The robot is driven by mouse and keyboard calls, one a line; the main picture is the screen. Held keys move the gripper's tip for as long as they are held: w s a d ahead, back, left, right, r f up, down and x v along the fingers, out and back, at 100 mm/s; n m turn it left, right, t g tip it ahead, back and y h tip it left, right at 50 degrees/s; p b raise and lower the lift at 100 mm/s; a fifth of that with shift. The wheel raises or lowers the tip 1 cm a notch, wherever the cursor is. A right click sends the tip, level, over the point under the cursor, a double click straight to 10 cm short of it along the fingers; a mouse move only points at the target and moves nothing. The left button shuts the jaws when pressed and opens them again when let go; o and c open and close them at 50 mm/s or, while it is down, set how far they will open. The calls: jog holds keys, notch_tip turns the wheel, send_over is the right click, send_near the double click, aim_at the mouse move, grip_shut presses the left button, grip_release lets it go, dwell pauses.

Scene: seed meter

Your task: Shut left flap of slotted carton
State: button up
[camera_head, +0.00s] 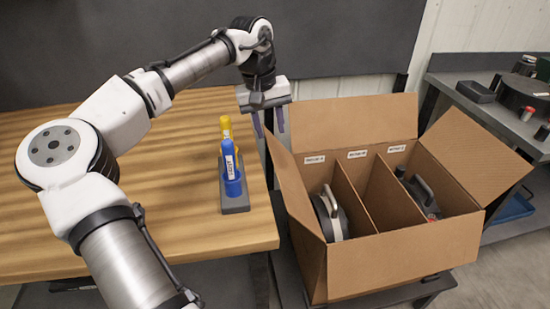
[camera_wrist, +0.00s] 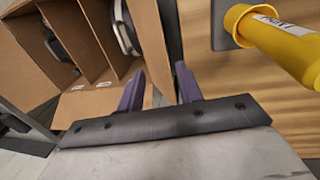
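The slotted carton (camera_head: 400,245) stands open to the right of the wooden table, with tall dividers inside. Its left flap (camera_head: 288,178) is up and leans outward toward the table. My gripper (camera_head: 268,121) is above the far end of this flap, purple fingers pointing down. In the wrist view, the fingers (camera_wrist: 160,88) are apart, and the left flap (camera_wrist: 150,40) runs toward the gap between them. I cannot tell if either finger touches it. The back flap (camera_head: 340,122) stands up, and the right flap (camera_head: 478,153) spreads outward.
A blue bottle (camera_head: 230,170) and a yellow bottle (camera_head: 226,126) stand in a grey holder (camera_head: 236,210) on the wooden table (camera_head: 180,225), close to the left flap. The yellow bottle is near my gripper in the wrist view (camera_wrist: 280,42). Dark-handled items sit in the carton.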

aim_at(277, 164)
jog(key=f, duration=0.3)
jog(key=d+f, duration=0.1)
jog(key=f, duration=0.7)
jog(key=shift+w+d, duration=0.25)
jog(key=shift+d, duration=0.05)
grip_shut()
